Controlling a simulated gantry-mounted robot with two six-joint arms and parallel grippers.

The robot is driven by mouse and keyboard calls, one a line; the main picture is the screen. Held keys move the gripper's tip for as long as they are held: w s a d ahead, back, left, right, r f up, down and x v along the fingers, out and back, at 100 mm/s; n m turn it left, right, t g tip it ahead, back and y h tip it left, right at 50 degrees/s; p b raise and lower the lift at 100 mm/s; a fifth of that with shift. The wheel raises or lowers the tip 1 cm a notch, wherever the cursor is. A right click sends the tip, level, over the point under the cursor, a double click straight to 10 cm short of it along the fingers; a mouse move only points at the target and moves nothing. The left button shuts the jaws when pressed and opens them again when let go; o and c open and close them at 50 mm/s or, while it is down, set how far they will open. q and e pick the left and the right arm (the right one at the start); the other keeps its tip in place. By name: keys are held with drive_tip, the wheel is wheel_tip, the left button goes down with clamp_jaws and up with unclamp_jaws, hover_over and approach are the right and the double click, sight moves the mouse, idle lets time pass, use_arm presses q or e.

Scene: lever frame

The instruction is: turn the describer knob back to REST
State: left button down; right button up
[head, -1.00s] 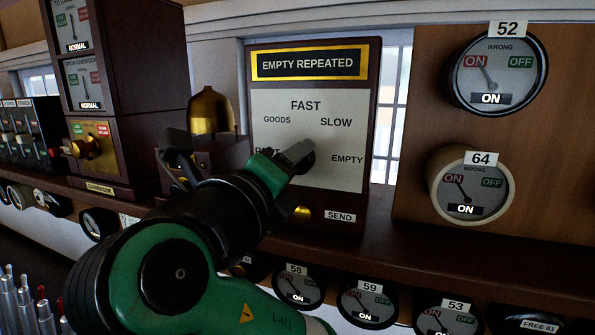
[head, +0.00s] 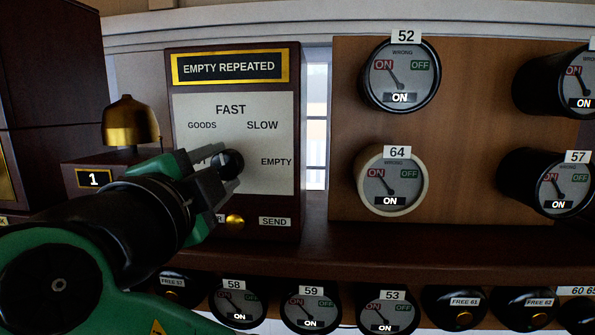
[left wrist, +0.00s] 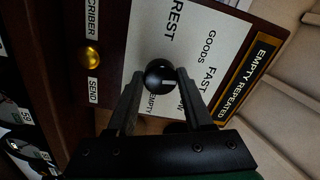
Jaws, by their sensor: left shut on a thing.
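The describer is a dark red-brown box with a pale dial plate (head: 250,185) in the head view. It is lettered FAST, GOODS, SLOW and EMPTY, and the REST lettering is mostly hidden by my gripper there. REST reads clearly on the plate in the left wrist view (left wrist: 177,20). The round black knob (head: 232,160) sits at the plate's middle. My left gripper (head: 222,170) is shut on the knob (left wrist: 160,72), with one finger on each side in the left wrist view. I cannot tell for sure which word the knob points to. My right gripper is not in view.
The window above the dial reads EMPTY REPEATED (head: 229,67). A brass button (head: 235,221) sits beside the SEND label below the plate. A brass bell (head: 130,122) stands at left. Round instruments, including 64 (head: 392,180), are at right, and several more line the shelf below.

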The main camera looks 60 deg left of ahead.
use_arm(q)
drive_tip(key=n, duration=0.3)
drive_tip(key=shift+f+n, duration=0.1)
drive_tip(key=shift+n, duration=0.3)
drive_tip(key=n, duration=0.4)
drive_tip(key=shift+n+b, duration=0.3)
drive_tip(key=shift+n, duration=0.1)
drive_tip(key=n, duration=0.3)
drive_tip(key=shift+w+d+n, duration=0.1)
drive_tip(key=shift+n, duration=2.1)
drive_tip(key=shift+c, duration=1.4)
unclamp_jaws()
